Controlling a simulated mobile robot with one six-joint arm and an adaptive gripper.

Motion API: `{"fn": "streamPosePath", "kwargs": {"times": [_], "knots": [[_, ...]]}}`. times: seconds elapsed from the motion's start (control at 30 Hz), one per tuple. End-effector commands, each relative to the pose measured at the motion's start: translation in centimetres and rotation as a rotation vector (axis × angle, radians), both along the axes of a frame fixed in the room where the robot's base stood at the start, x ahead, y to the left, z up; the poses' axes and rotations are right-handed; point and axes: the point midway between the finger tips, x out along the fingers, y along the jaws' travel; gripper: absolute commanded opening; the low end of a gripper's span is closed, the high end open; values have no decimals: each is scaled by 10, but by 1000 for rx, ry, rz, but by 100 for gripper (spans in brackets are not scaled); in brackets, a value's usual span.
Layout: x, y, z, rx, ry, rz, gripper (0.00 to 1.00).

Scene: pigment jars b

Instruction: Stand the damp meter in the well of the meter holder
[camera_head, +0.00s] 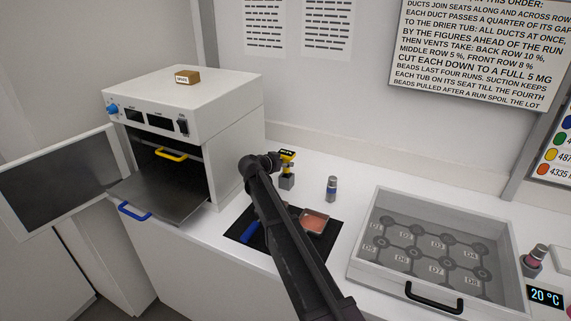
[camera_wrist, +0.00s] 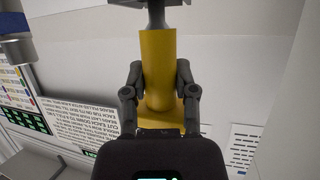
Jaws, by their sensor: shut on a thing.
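The damp meter (camera_head: 287,157) is yellow with a small dark display at its top. It stands about upright directly above the small grey meter holder (camera_head: 286,182). My gripper (camera_head: 276,161) reaches it from the left and is shut on it. In the wrist view the two fingers (camera_wrist: 160,100) close on either side of the yellow damp meter (camera_wrist: 157,65). Its dark narrow end points to the top edge, where a grey block, apparently the meter holder (camera_wrist: 130,3), is cut off. I cannot tell how far the end sits in the well.
A blue-banded jar (camera_head: 332,189) stands right of the holder. A black mat (camera_head: 239,225) with a reddish tray (camera_head: 314,222) lies in front, partly behind my arm. The open oven (camera_head: 181,118) is at left; a white drawer tray (camera_head: 372,250) is at right.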

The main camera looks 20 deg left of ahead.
Motion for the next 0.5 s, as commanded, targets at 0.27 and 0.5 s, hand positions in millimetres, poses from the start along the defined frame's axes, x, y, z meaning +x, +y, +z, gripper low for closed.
{"fn": "streamPosePath", "kwargs": {"times": [0.27, 0.5], "knots": [[0, 0, -6, 0, 0, 0, 0], [0, 0, -10, 0, 0, 0, 0]]}}
